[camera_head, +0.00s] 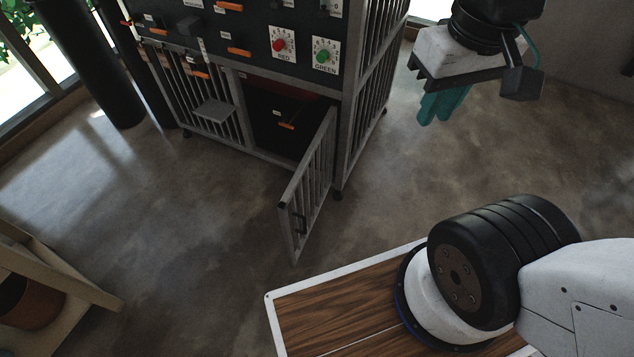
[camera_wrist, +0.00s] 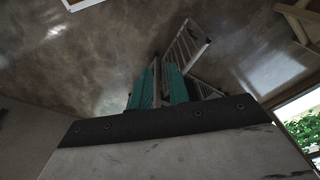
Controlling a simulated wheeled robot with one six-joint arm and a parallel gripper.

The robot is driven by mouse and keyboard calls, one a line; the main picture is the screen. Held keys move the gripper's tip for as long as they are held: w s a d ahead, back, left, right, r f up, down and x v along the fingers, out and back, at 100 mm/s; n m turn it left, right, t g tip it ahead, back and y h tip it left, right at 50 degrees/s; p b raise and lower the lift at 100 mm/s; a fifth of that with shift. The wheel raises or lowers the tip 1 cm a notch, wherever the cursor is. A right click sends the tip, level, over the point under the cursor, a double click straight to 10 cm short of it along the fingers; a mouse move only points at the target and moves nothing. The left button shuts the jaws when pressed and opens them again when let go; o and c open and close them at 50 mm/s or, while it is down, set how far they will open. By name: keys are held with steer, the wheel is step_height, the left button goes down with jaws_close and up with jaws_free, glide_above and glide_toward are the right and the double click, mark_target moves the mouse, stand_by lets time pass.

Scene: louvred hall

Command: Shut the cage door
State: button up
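The cage door (camera_head: 308,190) is a grey barred panel standing swung open at the lower right of the cage (camera_head: 345,110), jutting out over the floor. The opening behind it is dark inside. My gripper (camera_head: 440,108) has teal fingers and hangs to the right of the cage, apart from the door. In the wrist view, the fingers (camera_wrist: 160,90) have a gap between them and hold nothing. The barred door also shows in that view (camera_wrist: 185,47), beyond the fingertips. A grey bar shows through the gap.
A panel with orange handles, a red knob (camera_head: 280,43) and a green knob (camera_head: 325,55) sits above the cage opening. A small shelf (camera_head: 214,110) juts from the left bars. A wooden stand with a pot (camera_head: 32,300) is at lower left. The floor (camera_head: 180,220) between is clear.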

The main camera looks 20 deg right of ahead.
steer(key=shift+w+d+f, duration=0.1)
steer(key=shift+f, duration=0.15)
jaws_close()
steer(key=w+d+f+n+g+h, duration=0.1)
steer(key=w+d+f+n+h, duration=0.15)
steer(key=w+d+f, duration=0.55)
steer(key=w+d+f+n+h, duration=0.2)
steer(key=w+d+f+n, duration=0.25)
steer(key=w+f, duration=0.45)
steer(key=n+y, duration=1.2)
steer(key=n, duration=0.8)
glide_toward(293, 197)
steer(key=shift+x, duration=2.1)
